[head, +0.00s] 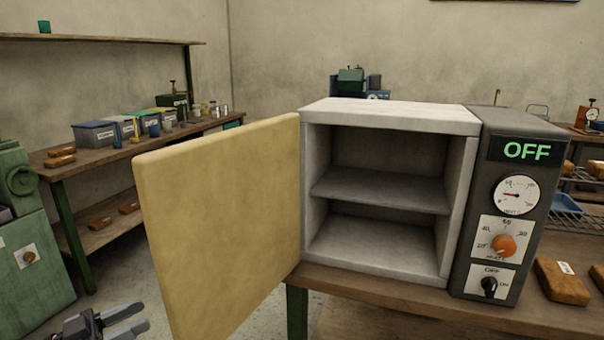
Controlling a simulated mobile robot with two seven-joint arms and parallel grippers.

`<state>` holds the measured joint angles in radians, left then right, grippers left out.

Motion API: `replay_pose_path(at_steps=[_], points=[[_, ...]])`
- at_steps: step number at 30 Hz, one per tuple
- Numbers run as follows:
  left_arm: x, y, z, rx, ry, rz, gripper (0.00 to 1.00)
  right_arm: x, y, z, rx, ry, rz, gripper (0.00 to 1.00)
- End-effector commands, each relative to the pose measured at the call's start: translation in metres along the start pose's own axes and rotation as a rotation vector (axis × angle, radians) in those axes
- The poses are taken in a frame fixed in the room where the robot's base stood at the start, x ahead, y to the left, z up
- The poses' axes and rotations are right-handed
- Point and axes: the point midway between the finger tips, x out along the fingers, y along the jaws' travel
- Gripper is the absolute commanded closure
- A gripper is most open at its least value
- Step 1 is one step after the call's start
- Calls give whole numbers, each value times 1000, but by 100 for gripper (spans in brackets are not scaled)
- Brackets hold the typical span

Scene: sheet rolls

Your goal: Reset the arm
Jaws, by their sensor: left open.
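My left gripper (122,320) shows at the bottom left of the head view, low and in front of the open yellow door. Its two grey fingers are apart, with nothing between them. It looks clear of the door and the table. My right arm and gripper are not in view.
An oven-like box (385,115) with an empty shelf stands on a wooden table (420,310); its panel (525,150) reads OFF. Its yellow door (220,220) swings out to the left. A green machine (30,240) and a workbench (75,165) with bins stand further left.

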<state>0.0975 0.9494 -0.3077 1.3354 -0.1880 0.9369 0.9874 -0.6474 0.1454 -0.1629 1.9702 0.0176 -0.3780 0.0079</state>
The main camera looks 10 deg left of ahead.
Motion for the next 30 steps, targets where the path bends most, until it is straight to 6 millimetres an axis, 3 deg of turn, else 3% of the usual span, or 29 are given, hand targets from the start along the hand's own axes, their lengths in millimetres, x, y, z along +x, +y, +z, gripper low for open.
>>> replay_pose_path(at_steps=[7, 12, 18, 24, 30], points=[[-22, 33, 70, 159, -286, -217, 59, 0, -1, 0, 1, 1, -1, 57], [-52, 66, 111, 262, -547, -285, 59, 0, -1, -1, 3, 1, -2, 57], [-94, 109, 143, 354, -841, -268, 59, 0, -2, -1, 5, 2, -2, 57], [-134, 153, 159, 409, -1086, -188, 59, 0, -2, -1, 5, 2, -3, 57], [-112, 183, 172, 237, -1006, -297, 59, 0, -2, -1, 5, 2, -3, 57]])
